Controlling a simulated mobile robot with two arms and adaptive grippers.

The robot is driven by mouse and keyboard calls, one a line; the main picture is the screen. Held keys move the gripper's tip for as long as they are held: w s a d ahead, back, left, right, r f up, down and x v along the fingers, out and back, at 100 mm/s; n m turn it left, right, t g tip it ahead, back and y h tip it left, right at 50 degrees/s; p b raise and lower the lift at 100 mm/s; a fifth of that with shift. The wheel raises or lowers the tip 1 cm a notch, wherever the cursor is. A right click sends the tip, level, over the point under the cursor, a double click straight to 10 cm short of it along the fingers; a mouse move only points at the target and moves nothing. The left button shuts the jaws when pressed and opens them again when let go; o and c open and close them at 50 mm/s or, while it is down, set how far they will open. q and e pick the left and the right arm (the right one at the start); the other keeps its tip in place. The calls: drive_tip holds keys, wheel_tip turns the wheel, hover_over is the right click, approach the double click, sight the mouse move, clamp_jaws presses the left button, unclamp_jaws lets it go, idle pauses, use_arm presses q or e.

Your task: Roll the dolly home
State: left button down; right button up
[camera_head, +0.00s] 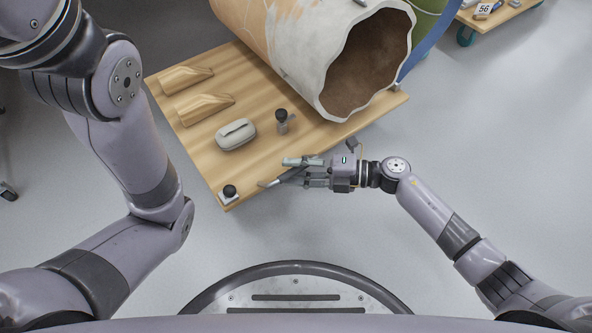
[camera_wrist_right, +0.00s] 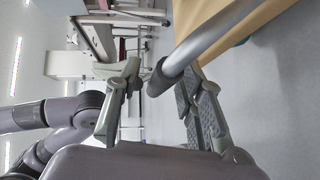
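The dolly (camera_head: 250,179) is a flat wooden platform carrying a large pale, broken-rimmed clay vessel (camera_head: 318,55). A grey bar (camera_head: 269,184) with a dark end lies by its near edge. In the right wrist view the metal bar (camera_wrist_right: 205,44) runs in between my fingers, its dark end towards the palm. My right gripper (camera_head: 299,171) is at the dolly's near edge. In the wrist view its fingers (camera_wrist_right: 164,72) are spread on either side of the bar, with a gap on the left. My left arm enters at the left; its gripper is out of frame.
On the dolly lie two wooden wedges (camera_head: 206,107), a pale case (camera_head: 236,134), a small dark-topped jar (camera_head: 282,121) and a black knob (camera_head: 229,191). Another wheeled platform (camera_head: 497,14) with a "56" tag stands at the top right. Grey floor is clear right of the dolly.

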drive_tip(key=shift+c, duration=0.5)
clamp_jaws()
idle(0.3)
